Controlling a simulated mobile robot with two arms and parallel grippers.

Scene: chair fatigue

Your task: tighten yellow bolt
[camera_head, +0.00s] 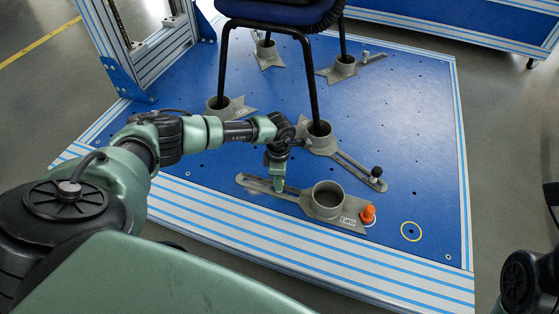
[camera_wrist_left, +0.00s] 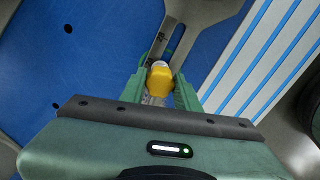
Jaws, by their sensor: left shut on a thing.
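The yellow bolt (camera_wrist_left: 158,78) shows in the left wrist view between the two green fingers of my left gripper (camera_wrist_left: 158,92). The fingers are shut on its head. The bolt stands at the slot of a grey metal clamp (camera_head: 290,196), which lies on the blue platform. In the head view my left gripper (camera_head: 278,184) points down at the left, slotted arm of this clamp and hides the bolt. Part of my right arm shows at the right edge of the head view, but its gripper is out of view.
An orange knob (camera_head: 368,214) stands on the clamp's right end, beside an open round socket (camera_head: 327,197). A blue chair (camera_head: 275,12) stands on the platform (camera_head: 390,110), its legs in other clamps. A black knob (camera_head: 376,172) is near.

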